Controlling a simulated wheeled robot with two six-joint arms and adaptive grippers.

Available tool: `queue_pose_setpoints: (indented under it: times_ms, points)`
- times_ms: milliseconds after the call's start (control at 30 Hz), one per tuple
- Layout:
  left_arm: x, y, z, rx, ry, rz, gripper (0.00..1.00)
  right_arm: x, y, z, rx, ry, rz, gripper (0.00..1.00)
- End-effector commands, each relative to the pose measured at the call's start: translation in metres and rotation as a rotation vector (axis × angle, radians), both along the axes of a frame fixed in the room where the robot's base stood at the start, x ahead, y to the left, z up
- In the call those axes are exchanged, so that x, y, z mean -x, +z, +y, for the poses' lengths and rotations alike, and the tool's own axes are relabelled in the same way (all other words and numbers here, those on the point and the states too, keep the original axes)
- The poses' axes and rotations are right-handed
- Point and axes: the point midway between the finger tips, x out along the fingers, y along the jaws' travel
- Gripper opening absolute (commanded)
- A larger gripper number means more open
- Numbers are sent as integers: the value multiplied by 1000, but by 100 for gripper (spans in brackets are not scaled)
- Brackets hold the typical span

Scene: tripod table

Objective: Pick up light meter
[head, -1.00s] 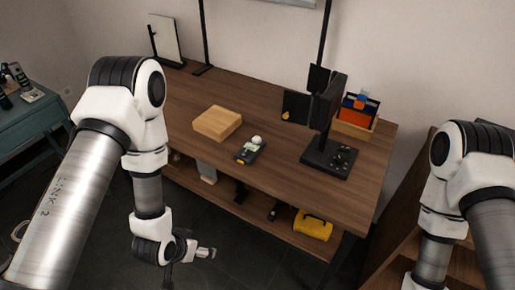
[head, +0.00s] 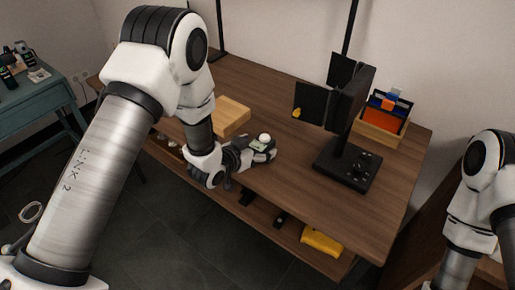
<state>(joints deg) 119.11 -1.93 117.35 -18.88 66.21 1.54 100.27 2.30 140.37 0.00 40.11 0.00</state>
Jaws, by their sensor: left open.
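The light meter (head: 259,145), a small dark device with a white dome, lies on the wooden table (head: 310,205) near its front edge. My left gripper (head: 263,154) is at the light meter, its fingers open and reaching in from the left and front. The gripper hides part of the meter's body, and I cannot tell whether the fingers touch it. My right arm shows at the right edge, but its gripper is out of view.
A light wooden block (head: 231,117) sits just behind my left gripper. A black stand with dark panels (head: 346,165) stands to the right. A wooden box with orange and blue items (head: 383,124) is at the back right. A yellow case (head: 322,243) is on the lower shelf.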

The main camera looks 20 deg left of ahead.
Motion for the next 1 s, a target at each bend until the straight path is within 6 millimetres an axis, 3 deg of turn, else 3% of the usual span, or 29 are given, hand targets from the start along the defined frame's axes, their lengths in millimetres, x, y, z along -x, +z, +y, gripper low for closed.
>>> queue_pose_setpoints:
  times_ms: [67, 200, 267, 633, 933, 1000]
  points:
    - [0, 0, 0, 0, 0, 0, 88, 0, 0, 0, 0, 0, 0, 40]
    - [0, 0, 0, 0, 0, 1, 39, 0, 0, 0, 0, 0, 0, 40]
    - [1, 0, 0, 0, 0, 1, 22, 0, 0, 0, 0, 0, 0, 40]
    - [1, 3, 0, 0, 0, 1, 22, 0, 3, 0, 0, 0, 0, 40]
    - [1, 41, 0, 0, 0, 0, 22, 0, 34, 0, 0, 0, 0, 40]
    - [11, 37, -7, -1, -4, 6, 22, 0, 32, 0, 0, 0, -1, 40]
